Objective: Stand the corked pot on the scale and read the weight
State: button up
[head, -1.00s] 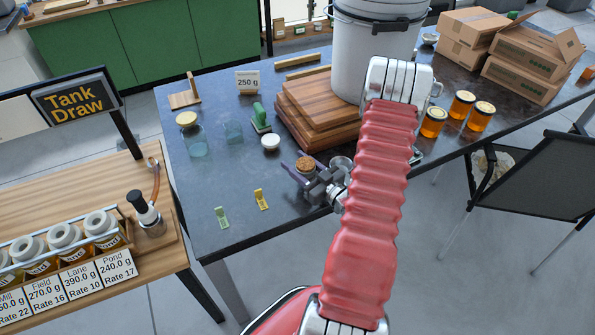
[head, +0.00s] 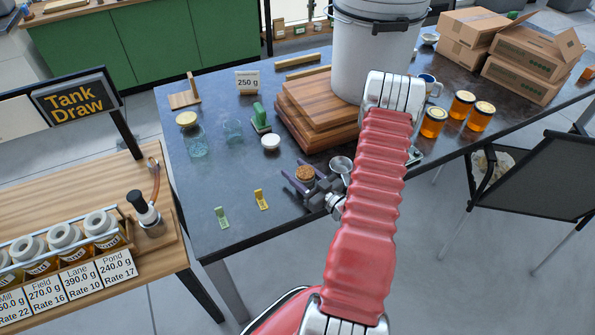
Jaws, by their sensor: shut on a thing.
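The corked pot (head: 305,173), with a round brown cork top, is at the front part of the dark table in the head view. My gripper (head: 300,178) is shut on it, with purple fingers along its sides. The fingers hide most of the pot's body, and I cannot tell whether its base touches the table. A round silver dish-like thing (head: 342,165) lies just right of the gripper. A flat metallic edge (head: 414,156) shows past my arm. I cannot tell whether either is the scale, and no weight reading is visible.
Wooden boards (head: 310,120) under a white bucket (head: 375,50) stand behind the gripper. A small white bowl (head: 271,142), green stand (head: 260,118) and glass jar (head: 195,140) are to the left. Yellow (head: 261,199) and green (head: 222,217) brackets lie near the front edge.

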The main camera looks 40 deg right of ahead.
jog(key=shift+f, duration=0.2)
jog(key=o, duration=1.3)
jog(key=shift+s+a, duration=0.2)
jog(key=shift+s, duration=6.7)
